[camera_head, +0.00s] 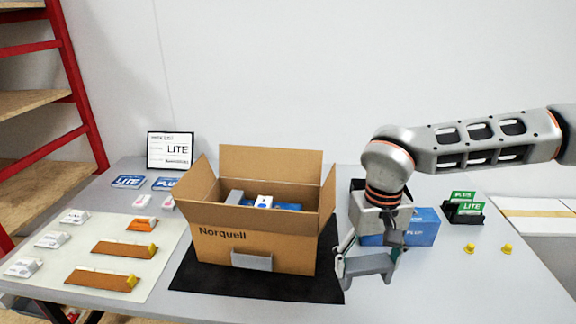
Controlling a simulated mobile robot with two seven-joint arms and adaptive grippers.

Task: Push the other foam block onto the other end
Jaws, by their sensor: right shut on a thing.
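My right gripper (368,262) comes in from the right and points down, just right of the open carton. It is shut on a grey foam block (370,268), held across between its fingers in front of a blue box (422,229). The blue box lies on the table, partly hidden by my right wrist. The open brown carton (290,255), marked Norquell, stands with its flaps up. Inside it are a grey piece (235,197), perhaps foam, a white piece (264,202) and something blue (288,207). My left gripper is not in view.
The carton stands on a black mat (195,272). A pale mat (55,272) at left holds white packets and brown strips with yellow ends. A LITE sign (171,149) stands behind. Green cards (470,209) in a black holder and two yellow pieces (506,249) are at right. The front right table is clear.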

